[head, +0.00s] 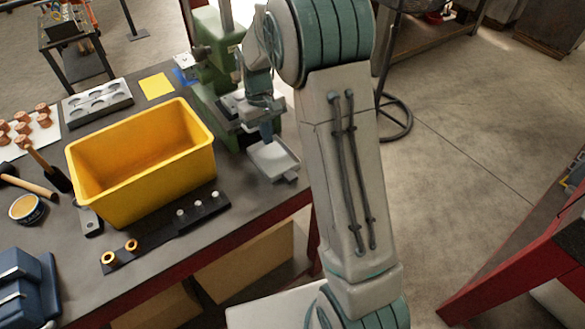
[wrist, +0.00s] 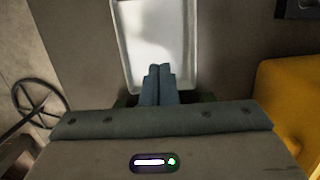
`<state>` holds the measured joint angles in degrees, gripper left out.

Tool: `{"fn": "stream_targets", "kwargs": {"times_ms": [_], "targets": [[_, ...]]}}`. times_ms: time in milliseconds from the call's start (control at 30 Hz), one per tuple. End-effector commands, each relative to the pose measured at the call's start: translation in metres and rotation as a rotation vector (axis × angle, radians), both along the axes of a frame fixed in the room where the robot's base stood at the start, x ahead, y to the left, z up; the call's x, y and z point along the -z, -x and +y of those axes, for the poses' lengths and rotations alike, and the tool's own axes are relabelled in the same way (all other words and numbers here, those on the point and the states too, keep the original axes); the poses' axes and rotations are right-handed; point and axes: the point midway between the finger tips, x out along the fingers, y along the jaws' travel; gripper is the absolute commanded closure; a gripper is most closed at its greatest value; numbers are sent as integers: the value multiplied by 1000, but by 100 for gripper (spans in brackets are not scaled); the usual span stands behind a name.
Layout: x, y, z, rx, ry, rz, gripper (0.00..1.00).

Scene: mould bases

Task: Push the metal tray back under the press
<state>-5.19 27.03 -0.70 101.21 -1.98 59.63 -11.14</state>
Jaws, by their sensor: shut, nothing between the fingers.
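The metal tray (head: 281,160) is a shallow, light grey rectangle with a raised rim. It lies near the front right edge of the workbench, in front of the green press (head: 208,62), and sticks out from it. It also shows in the wrist view (wrist: 136,35). My gripper (head: 267,138) points down at the tray's press-side end. In the wrist view its closed fingers (wrist: 160,69) overlap the tray's near end, with nothing between them. I cannot tell whether the fingertips touch the tray. My arm and gripper hide part of the press.
A large yellow bin (head: 190,160) stands left of the tray. A dark strip with pegs (head: 205,209) lies in front of the bin. A muffin-like metal mould (head: 97,101) and a yellow sheet (head: 156,86) lie behind it. Open floor lies right of the bench.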

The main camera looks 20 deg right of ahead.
Motion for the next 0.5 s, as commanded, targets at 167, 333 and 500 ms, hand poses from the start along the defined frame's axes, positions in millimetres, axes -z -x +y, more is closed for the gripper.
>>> {"fn": "stream_targets", "kwargs": {"times_ms": [167,333,500], "targets": [[21,-10,3,-17,4,28,100],[21,-3,0,-19,4,30,100],[20,18,-7,-17,4,31,100]]}}
